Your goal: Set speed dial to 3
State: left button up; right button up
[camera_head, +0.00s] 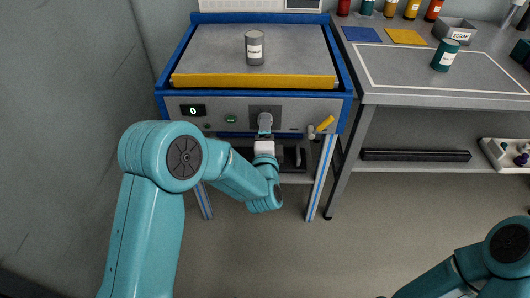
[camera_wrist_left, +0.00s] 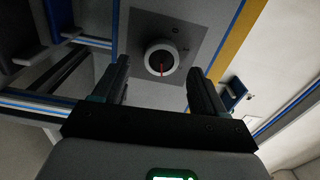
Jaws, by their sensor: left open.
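The speed dial (camera_head: 265,120) is a light round knob on a grey plate on the machine's front panel. My left gripper (camera_head: 264,140) is just in front of and below the dial in the head view. In the left wrist view its open fingers (camera_wrist_left: 158,68) lie on either side of the dial, with gaps and nothing held. The panel display (camera_head: 193,110) reads 0. My right arm enters at lower right, its gripper out of view.
A grey canister (camera_head: 254,47) stands on the machine bed (camera_head: 210,55). A workbench (camera_head: 440,100) stands at right. The floor between my arms is clear.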

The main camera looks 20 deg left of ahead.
pick_arm(q)
jog(key=p+v, duration=0.1)
jog(key=v, duration=1.3)
jog(key=shift+s, duration=0.1)
